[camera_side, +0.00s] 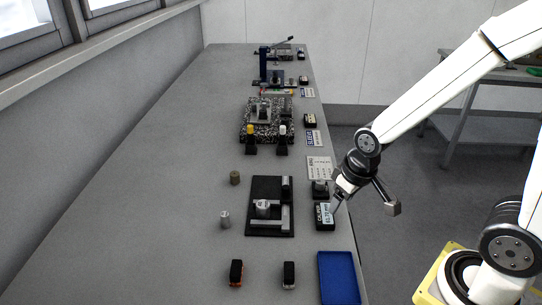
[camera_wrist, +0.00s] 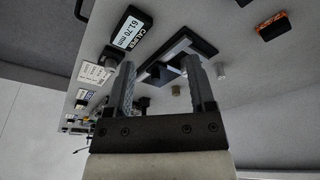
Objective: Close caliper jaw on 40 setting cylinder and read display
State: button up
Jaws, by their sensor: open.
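The caliper fixture (camera_side: 271,230) has grey bars on a black base, left of my gripper in the side view. A silver cylinder (camera_side: 263,207) stands among its bars; its marking is too small to read, and I cannot tell whether a jaw touches it. The fixture also shows in the wrist view (camera_wrist: 204,46), partly behind a finger. The caliper display (camera_side: 324,216) reads 61.70 mm in the wrist view (camera_wrist: 134,36). My gripper (camera_side: 341,198) is open and empty, above the bench's right edge near the display; both fingers show in the wrist view (camera_wrist: 160,64).
A brown cylinder (camera_side: 235,177) and a silver cylinder (camera_side: 225,219) stand left of the fixture. A speckled plate (camera_side: 246,133) with gauges lies farther back. The bench's left side is clear.

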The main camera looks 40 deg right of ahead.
jog(key=w+d+g, duration=0.1)
jog(key=w, duration=1)
jog(key=g, duration=0.2)
send_over(285, 187)
notch_tip(285, 187, down, 4)
jog(key=shift+d+r, duration=0.15)
jog(key=shift+f, duration=3.85)
grip_shut()
